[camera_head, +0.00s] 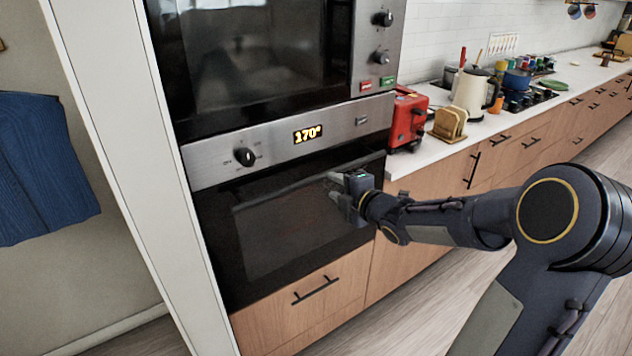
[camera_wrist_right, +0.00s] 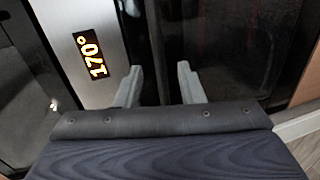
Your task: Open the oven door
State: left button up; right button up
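The oven door (camera_head: 285,235) is a black glass panel below a steel control strip with a knob and a glowing 170° display (camera_head: 308,134). The door is shut. A thin bar-like handle (camera_head: 290,186) runs along its upper edge. My right gripper (camera_head: 332,187) is in front of the upper right part of the door, near the handle. In the right wrist view its two fingers (camera_wrist_right: 159,84) are apart, with the dark door front beyond them and a narrow bar between them. I cannot tell whether they touch the bar. My left gripper is not in view.
A microwave-like appliance (camera_head: 265,50) sits above the oven. A wooden drawer (camera_head: 310,295) with a black handle is below it. A red toaster (camera_head: 407,118), a cream kettle (camera_head: 470,95) and other items stand on the counter at right. Open floor (camera_head: 420,300) lies in front.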

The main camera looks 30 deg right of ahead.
aim_at(320, 178)
jog(key=shift+w+f+n+y, duration=0.15)
jog(key=shift+w+n+y, duration=0.2)
jog(key=shift+w, duration=0.35)
jog(key=x, duration=0.6)
jog(key=shift+w+p, duration=0.3)
jog(key=shift+w, duration=0.05)
grip_shut()
